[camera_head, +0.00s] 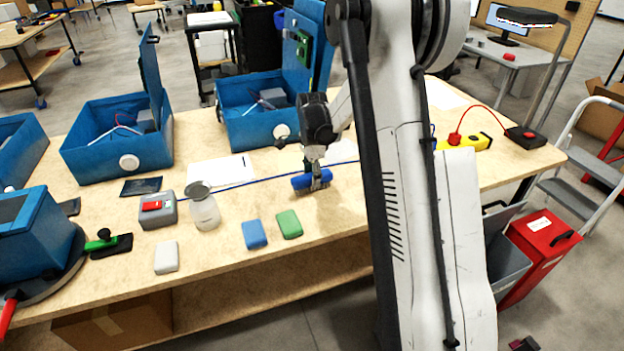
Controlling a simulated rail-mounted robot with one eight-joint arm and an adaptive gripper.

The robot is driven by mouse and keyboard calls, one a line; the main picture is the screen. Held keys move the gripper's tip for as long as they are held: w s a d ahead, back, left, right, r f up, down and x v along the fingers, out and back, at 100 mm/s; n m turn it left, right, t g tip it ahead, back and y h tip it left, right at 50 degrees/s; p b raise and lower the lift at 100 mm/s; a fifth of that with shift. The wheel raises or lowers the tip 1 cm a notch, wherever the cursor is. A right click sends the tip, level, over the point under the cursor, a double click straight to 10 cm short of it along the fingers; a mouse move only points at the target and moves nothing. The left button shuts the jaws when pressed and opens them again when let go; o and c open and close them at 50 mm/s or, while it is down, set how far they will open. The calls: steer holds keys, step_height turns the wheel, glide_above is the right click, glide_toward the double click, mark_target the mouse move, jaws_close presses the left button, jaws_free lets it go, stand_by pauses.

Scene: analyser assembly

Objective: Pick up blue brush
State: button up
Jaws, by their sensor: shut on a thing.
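A blue cylindrical brush (300,181) is at the middle of the wooden workbench in the head view. My gripper (314,178) points down over it, with its fingers shut around the brush. The fingers hide part of the brush. I cannot tell whether the brush still touches the bench or is slightly raised.
Blue (255,234) and green (289,224) blocks lie in front of the gripper. A glass jar (204,212) and grey box with a red switch (157,210) stand left. Open blue cases (118,150) line the back. A yellow tool (465,142) lies right.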

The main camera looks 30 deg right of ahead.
mark_target(312, 175)
steer(key=shift+r, duration=0.6)
step_height(312, 175, up, 3)
steer(key=shift+f, duration=0.1)
steer(key=s+a+r, duration=0.1)
steer(key=a+r, duration=0.2)
steer(key=a, duration=0.2)
steer(key=s+a+r+p, duration=0.1)
steer(key=a+r, duration=0.3)
steer(key=a, duration=0.2)
steer(key=shift+s+a, duration=0.2)
steer(key=shift+s, duration=0.05)
